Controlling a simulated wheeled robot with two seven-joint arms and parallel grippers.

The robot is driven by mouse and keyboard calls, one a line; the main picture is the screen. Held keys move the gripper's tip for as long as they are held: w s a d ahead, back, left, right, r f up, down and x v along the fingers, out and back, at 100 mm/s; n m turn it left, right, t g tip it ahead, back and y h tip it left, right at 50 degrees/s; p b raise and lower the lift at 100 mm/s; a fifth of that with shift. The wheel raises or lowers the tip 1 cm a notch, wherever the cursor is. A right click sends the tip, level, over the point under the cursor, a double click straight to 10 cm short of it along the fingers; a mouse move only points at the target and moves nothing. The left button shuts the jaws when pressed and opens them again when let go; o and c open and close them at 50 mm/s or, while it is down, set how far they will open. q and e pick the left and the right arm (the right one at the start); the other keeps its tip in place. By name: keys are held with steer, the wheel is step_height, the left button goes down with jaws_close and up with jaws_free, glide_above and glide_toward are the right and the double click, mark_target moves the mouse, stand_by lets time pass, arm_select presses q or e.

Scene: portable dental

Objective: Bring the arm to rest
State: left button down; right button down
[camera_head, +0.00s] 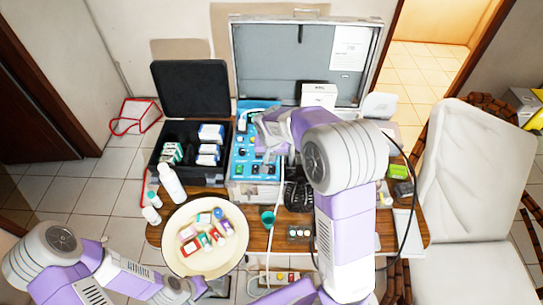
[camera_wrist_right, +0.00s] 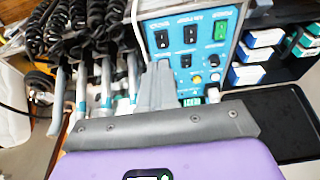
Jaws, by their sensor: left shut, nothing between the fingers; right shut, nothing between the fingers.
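My right arm reaches up over the table in the head view. Its gripper (camera_head: 262,140) is in front of the blue control panel (camera_head: 243,170) of the dental unit. In the right wrist view the grey fingers (camera_wrist_right: 157,85) are together and empty, in front of the panel's switches (camera_wrist_right: 190,35); I cannot tell whether they touch it. My left arm comes in low at the left. Its gripper (camera_head: 192,290) is at the bottom edge, below the round plate, shut and mostly hidden by its own wrist.
A round cream plate (camera_head: 176,255) holds small boxes and bottles. White bottles (camera_head: 171,183) stand left of it. An open black case (camera_head: 190,91) holds boxes. Coiled hoses and handpieces (camera_wrist_right: 100,50) hang beside the panel. A white dental chair (camera_head: 465,165) is at the right.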

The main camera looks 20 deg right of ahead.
stand_by(0.4)
steer(key=s+a+f+y+b, duration=0.1)
steer(key=s+a+f, duration=0.2)
steer(key=f, duration=0.6)
steer(key=s+a+f+n+g+y+b, duration=0.1)
steer(key=s+a+f+b, duration=0.1)
steer(key=s+f, duration=0.5)
steer(key=s+a+f+n+g+y+b, duration=0.1)
steer(key=s+a+f, duration=0.3)
steer(key=f, duration=0.7)
steer(key=shift+s+a+y, duration=0.3)
steer(key=shift+s+y, duration=0.2)
steer(key=shift+s, duration=0.3)
steer(key=s+a+f+y+b, duration=0.1)
steer(key=s+a+f, duration=0.3)
steer(key=s, duration=0.4)
steer(key=shift+a+n+y+b, duration=0.3)
steer(key=shift+a+b, duration=0.1)
